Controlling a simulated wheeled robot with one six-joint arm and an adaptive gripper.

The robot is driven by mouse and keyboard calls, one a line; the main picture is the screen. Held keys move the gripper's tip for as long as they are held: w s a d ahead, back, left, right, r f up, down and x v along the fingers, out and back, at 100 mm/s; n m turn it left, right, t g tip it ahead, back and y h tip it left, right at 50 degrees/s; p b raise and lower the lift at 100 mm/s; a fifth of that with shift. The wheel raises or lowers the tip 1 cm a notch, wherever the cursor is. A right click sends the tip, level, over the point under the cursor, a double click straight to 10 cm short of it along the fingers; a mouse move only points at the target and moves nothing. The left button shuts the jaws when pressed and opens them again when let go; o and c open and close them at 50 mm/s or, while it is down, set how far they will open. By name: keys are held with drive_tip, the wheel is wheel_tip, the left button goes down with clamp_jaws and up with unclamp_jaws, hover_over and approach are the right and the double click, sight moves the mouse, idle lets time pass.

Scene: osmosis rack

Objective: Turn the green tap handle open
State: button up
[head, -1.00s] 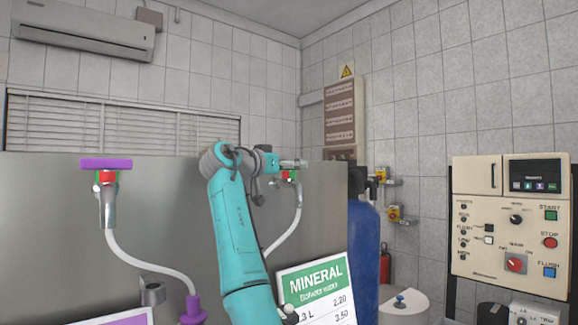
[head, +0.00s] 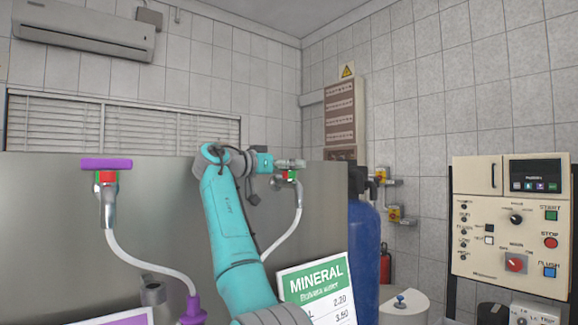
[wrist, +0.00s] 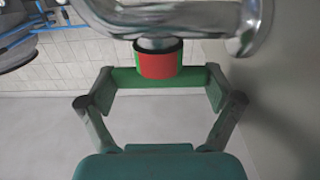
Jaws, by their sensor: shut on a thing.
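The green tap handle (wrist: 195,79) is a short bar that spans the space between my two fingertips in the wrist view. My gripper (wrist: 158,84) is shut on it, one finger at each end of the bar. A red and green collar (wrist: 158,62) sits between the handle and the chrome tap body (wrist: 190,18). In the head view my gripper (head: 291,164) is at the right tap on the grey panel. There it hides most of the handle, and only small green and red bits of the tap (head: 291,175) show.
A second tap with a purple handle (head: 107,163) is on the left of the grey panel (head: 60,215). White hoses hang below both taps. A green-and-white MINERAL sign (head: 318,283), a blue tank (head: 363,250) and a control box (head: 509,220) stand to the right.

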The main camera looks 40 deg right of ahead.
drive_tip(key=o, duration=0.8)
drive_tip(key=shift+s+d, duration=0.1)
drive_tip(key=shift+o, duration=0.2)
drive_tip(key=shift+f+t, duration=0.1)
drive_tip(key=shift+t, duration=0.2)
